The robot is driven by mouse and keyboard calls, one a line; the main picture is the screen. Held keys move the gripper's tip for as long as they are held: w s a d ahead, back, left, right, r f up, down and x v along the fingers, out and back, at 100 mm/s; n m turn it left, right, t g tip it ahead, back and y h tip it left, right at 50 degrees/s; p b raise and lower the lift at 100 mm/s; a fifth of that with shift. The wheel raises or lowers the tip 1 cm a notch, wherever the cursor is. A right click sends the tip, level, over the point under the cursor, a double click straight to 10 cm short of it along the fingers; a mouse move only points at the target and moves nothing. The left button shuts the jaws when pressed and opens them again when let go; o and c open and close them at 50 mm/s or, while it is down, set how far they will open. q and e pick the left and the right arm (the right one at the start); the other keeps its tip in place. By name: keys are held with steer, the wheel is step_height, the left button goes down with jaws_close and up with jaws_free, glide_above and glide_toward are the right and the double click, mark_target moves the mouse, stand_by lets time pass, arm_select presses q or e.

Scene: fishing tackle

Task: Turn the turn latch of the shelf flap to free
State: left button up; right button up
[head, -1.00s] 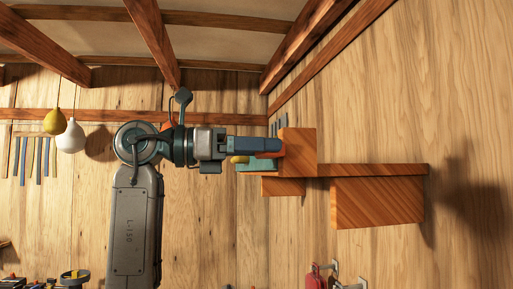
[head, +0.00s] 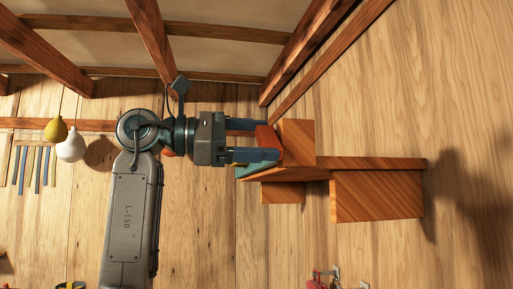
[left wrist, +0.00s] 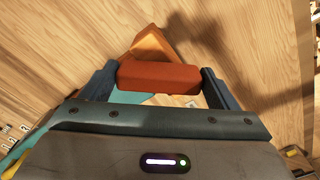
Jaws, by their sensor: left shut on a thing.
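The turn latch is an orange-red block (head: 268,143) at the left side of a wooden block on the shelf unit. My left gripper (head: 264,140) reaches it from the left. Its two blue fingers lie one above the other, on either side of the latch. In the left wrist view the latch (left wrist: 158,76) spans the gap between the fingertips, so the gripper is shut on it. Which wooden board is the flap I cannot tell for certain. My right gripper is not in view.
The wooden shelf (head: 375,163) runs right from the latch, with a wooden block (head: 298,140) above and a larger one (head: 376,200) below. A teal piece (head: 256,169) shows under the lower finger. Yellow and white floats (head: 70,147) hang at left.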

arm_select(q)
steer(key=m+b, duration=0.1)
steer(key=m, duration=0.3)
steer(key=shift+s+f+m, duration=0.1)
steer(key=shift+f+m, duration=0.05)
steer(key=shift+m, duration=0.25)
steer(key=shift+f+m+b, duration=0.1)
steer(key=shift+m+b, duration=0.4)
steer(key=shift+m, duration=2)
steer(key=o, duration=0.9)
steer(key=shift+s+a+f+b, duration=0.1)
steer(key=shift+a+b, duration=0.25)
steer(key=shift+a, duration=0.15)
steer(key=s+a+b, duration=0.2)
steer(key=a+b, duration=0.1)
steer(key=a, duration=0.6)
steer(key=shift+a, duration=0.35)
